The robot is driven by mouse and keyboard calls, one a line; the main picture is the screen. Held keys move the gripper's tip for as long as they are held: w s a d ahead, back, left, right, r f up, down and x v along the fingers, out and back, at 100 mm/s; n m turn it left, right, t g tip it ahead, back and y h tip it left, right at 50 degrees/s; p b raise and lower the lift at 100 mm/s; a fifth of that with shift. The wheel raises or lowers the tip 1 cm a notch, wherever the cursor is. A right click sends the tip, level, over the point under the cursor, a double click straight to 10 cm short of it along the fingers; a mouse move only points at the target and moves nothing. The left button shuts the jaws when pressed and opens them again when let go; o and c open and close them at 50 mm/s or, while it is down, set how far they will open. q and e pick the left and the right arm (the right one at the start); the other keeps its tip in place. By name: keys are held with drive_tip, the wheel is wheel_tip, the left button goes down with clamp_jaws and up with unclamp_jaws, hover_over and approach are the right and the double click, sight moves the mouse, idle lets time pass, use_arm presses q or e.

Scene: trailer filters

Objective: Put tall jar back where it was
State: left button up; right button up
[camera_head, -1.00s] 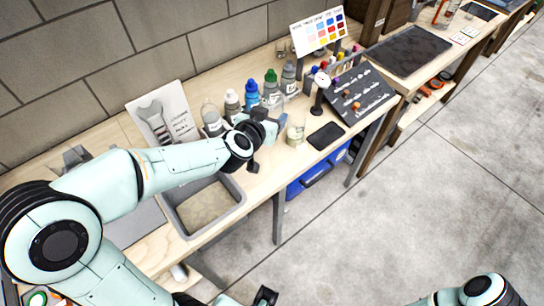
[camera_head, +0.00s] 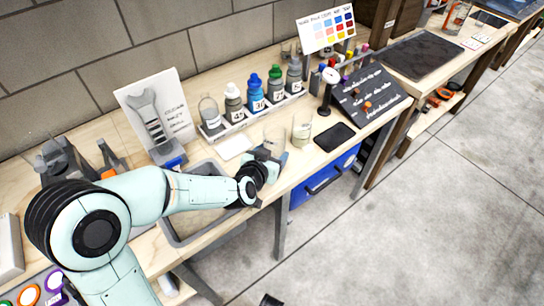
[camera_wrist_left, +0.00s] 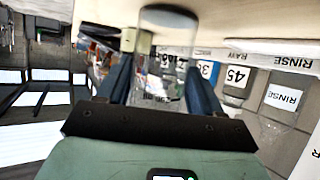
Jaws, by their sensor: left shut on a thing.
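A clear, tall, see-through jar (camera_head: 275,138) stands at my left gripper (camera_head: 268,158), on the bench side beyond the wrist. In the left wrist view the clear jar (camera_wrist_left: 168,68) lies between the two fingers (camera_wrist_left: 160,85), which are shut on it. The jar looks empty; whether its base touches the bench is hard to tell. A shorter jar with pale contents (camera_head: 301,132) stands just right of it. Of my right gripper only a dark tip seems to show at the bottom edge.
A row of labelled bottles (camera_head: 255,97) stands in a tray behind the jar. A white square pad (camera_head: 235,147) lies left of it. A dark phone-like slab (camera_head: 334,137), a sloped dark board (camera_head: 368,98) and a grey bin (camera_head: 180,232) are nearby.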

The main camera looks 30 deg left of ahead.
use_arm(q)
drive_tip(key=shift+f, duration=0.15)
drive_tip(key=o, duration=1.2)
drive_tip(key=shift+s+r, duration=0.15)
drive_tip(key=shift+r, duration=0.2)
drive_tip(key=v, duration=1.1)
drive_tip(key=shift+s, duration=0.35)
